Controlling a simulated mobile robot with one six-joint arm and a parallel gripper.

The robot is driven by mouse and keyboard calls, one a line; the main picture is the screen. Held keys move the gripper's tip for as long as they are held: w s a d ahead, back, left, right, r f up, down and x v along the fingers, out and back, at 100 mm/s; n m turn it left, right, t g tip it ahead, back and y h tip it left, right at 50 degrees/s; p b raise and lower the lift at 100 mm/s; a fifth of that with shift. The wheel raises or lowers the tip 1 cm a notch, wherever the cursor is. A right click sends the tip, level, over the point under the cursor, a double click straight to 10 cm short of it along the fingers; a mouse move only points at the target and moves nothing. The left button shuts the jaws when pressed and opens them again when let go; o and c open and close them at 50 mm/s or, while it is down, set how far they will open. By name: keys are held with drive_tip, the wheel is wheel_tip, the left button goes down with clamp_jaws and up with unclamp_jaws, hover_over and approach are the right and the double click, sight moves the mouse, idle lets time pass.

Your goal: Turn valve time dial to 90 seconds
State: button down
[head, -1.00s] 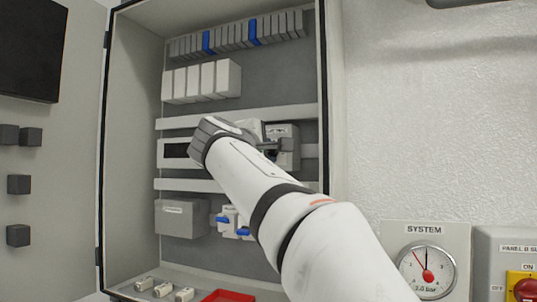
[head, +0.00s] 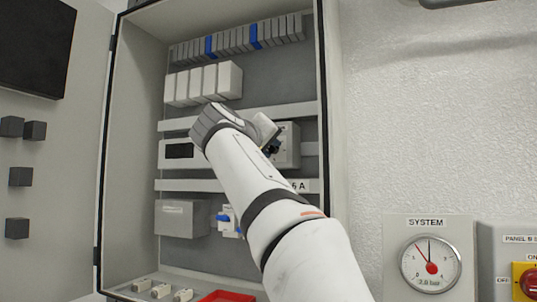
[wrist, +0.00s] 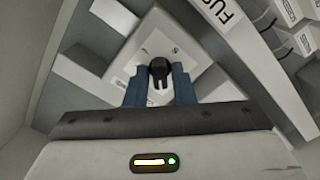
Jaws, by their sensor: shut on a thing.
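The valve timer is a pale grey box (head: 289,150) on the middle rail inside the open cabinet, partly hidden behind my gripper in the head view. In the wrist view its square face (wrist: 152,47) looks turned at an angle, with a black dial (wrist: 160,68) in its middle. My gripper (wrist: 160,88) is shut on the black dial, with one blue-grey finger on each side. In the head view my gripper (head: 272,146) reaches the timer's left front side. The markings on the face are too small to read, so the dial's setting cannot be told.
A grey module with a dark display (head: 179,151) sits left of the timer. White modules (head: 203,84) are above, and blue-handled breakers (head: 224,218) below. The cabinet's right edge (head: 324,100) is close to the timer. A red tray (head: 226,297) lies on the cabinet floor.

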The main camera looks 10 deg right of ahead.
drive_tip(key=m+b, duration=0.1)
drive_tip(key=m, duration=0.3)
drive_tip(key=shift+w+f+m, duration=0.1)
drive_tip(key=shift+f+m, duration=0.05)
drive_tip(key=shift+m, duration=0.15)
drive_tip(key=shift+m+b, duration=0.65)
drive_tip(key=shift+m, duration=1.35)
drive_tip(key=c, duration=1.4)
unclamp_jaws()
drive_tip(key=shift+c, duration=0.2)
drive_tip(key=b+v, duration=0.2)
drive_tip(key=v, duration=0.6)
